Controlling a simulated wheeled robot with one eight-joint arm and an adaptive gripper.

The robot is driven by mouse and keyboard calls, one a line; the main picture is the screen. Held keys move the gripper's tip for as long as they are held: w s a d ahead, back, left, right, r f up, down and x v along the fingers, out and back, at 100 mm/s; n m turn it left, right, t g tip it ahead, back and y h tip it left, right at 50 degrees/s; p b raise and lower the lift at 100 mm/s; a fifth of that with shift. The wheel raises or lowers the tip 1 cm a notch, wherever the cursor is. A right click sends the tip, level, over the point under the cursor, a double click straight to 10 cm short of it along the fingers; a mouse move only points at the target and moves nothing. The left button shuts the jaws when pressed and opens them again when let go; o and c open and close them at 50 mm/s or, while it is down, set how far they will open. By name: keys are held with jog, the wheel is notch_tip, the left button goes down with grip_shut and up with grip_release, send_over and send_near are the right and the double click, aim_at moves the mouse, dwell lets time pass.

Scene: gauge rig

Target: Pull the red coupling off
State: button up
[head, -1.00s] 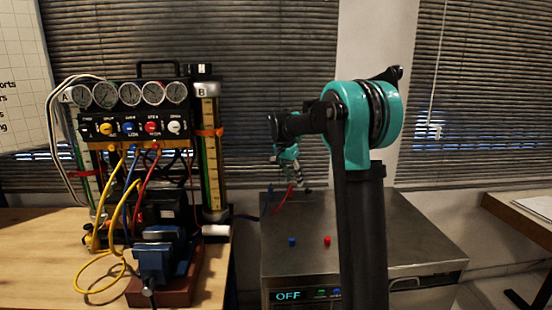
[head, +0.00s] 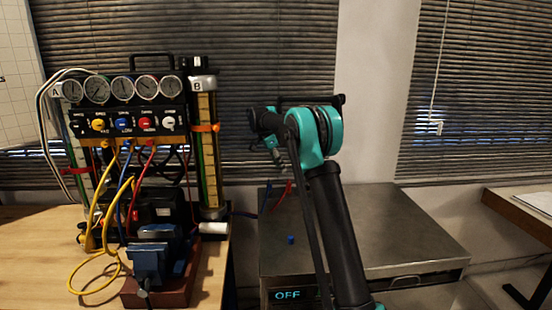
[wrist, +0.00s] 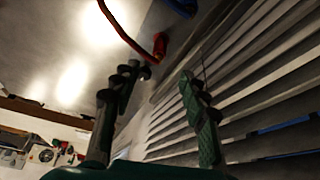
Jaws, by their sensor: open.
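A red hose (wrist: 122,30) ends in a red coupling (wrist: 159,45) at the top middle of the wrist view. The coupling appears beyond my open fingertips, between the two fingers in the picture and closer to the left one. Nothing is held by my gripper (wrist: 160,82). In the head view my gripper (head: 279,160) is above the back left of the steel cabinet, small and partly hidden by my arm. The red hose (head: 281,195) shows just below it; the coupling itself is too small to make out there.
A blue hose (head: 268,196) runs beside the red one. The steel cabinet (head: 400,225) carries a blue cap (head: 291,239). The gauge rig (head: 125,125) and a blue vise (head: 150,262) stand on the wooden bench at left. Slatted blinds (wrist: 245,80) are close behind.

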aim_at(289, 183)
jog(key=x, duration=1.1)
jog(key=shift+d+f, duration=0.3)
jog(key=shift+f, duration=0.05)
grip_shut()
